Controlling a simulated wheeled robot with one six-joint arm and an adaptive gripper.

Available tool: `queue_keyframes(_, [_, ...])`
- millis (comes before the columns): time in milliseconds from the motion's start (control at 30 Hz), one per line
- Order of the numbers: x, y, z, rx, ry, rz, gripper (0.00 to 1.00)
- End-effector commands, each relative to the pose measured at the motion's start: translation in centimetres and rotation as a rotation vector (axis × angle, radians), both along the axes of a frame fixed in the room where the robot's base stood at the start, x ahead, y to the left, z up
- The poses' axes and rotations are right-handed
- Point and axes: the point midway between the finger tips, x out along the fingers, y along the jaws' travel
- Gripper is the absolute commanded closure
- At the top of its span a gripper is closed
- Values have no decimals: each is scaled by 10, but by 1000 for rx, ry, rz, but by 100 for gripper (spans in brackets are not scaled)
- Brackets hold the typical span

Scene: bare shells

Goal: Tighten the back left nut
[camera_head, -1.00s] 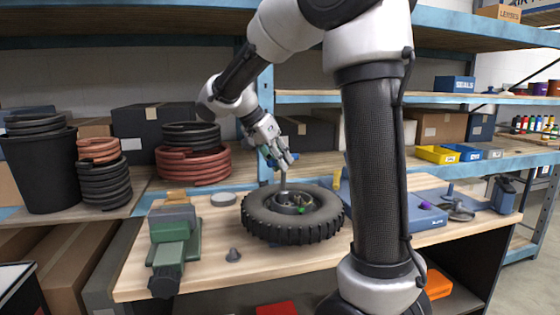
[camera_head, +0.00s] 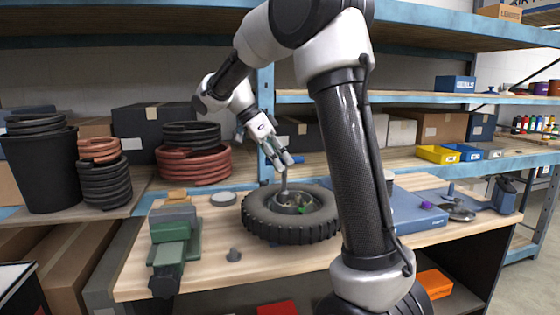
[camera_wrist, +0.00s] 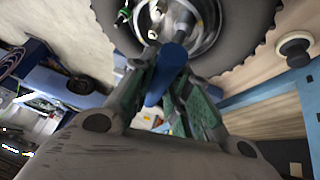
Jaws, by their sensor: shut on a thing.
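The wheel (camera_head: 262,224) lies flat on the workbench, a black knobby tyre around a metal hub (camera_head: 291,200). Small coloured spots, one green, show in the hub. My gripper (camera_head: 285,163) is above the hub, shut on a tool (camera_head: 284,182) whose grey shaft reaches down into the hub. In the wrist view my green-padded fingers hold the tool's blue handle (camera_wrist: 173,58), and the tyre (camera_wrist: 110,22) shows beyond it. The shaft's lower end and the back left nut are too small or hidden to make out, so I cannot tell whether they touch.
A blue case (camera_head: 420,216) lies to the right. Stacked hoops (camera_head: 193,164) sit on the shelf behind.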

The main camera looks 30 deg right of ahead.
Motion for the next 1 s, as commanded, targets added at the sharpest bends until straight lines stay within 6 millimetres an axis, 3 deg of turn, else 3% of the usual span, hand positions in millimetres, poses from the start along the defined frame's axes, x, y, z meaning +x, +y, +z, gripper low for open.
queue_keyframes(233, [-3,-1,0,-2,10,-5,100])
queue_keyframes(467, [-2,-1,0,-2,10,-250,100])
queue_keyframes(800, [-3,-1,0,-4,11,-266,100])
queue_keyframes(1000, [-3,-1,0,-4,10,-494,100])
